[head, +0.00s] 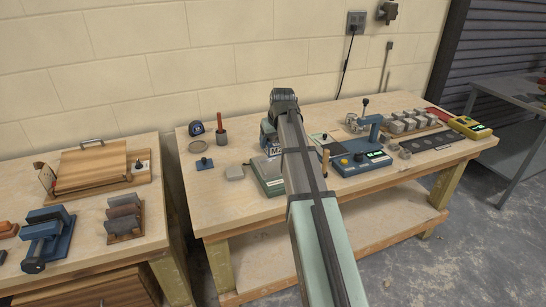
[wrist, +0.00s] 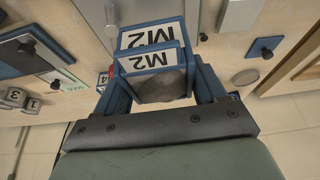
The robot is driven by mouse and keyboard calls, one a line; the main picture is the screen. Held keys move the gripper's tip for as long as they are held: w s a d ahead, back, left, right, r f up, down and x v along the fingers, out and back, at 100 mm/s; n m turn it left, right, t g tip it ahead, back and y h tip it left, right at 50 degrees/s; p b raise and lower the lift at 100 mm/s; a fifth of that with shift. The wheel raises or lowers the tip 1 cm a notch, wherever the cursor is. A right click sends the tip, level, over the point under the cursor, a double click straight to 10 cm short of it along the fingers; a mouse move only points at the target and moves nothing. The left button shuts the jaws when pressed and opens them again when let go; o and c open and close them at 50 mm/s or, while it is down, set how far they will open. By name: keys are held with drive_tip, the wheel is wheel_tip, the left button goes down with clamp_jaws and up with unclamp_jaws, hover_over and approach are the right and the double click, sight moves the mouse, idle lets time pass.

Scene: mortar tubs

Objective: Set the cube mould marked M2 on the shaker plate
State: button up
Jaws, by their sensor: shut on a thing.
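My gripper (head: 270,133) is over the middle bench, shut on a blue cube mould (head: 277,150) with a white label. In the wrist view my gripper (wrist: 162,88) has one finger on each side of the mould (wrist: 151,59), whose two labels read M2. The mould appears held above the bench. A green-based box with a grey top (head: 268,172) is just below the mould in the head view.
Several grey cubes (head: 410,121) stand at the back right near a yellow device (head: 469,126).

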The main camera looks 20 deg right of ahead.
sight(276, 142)
drive_tip(key=shift+f, duration=3.05)
drive_tip(key=shift+f, duration=0.15)
drive_tip(key=o, duration=1.2)
drive_tip(key=v, duration=1.2)
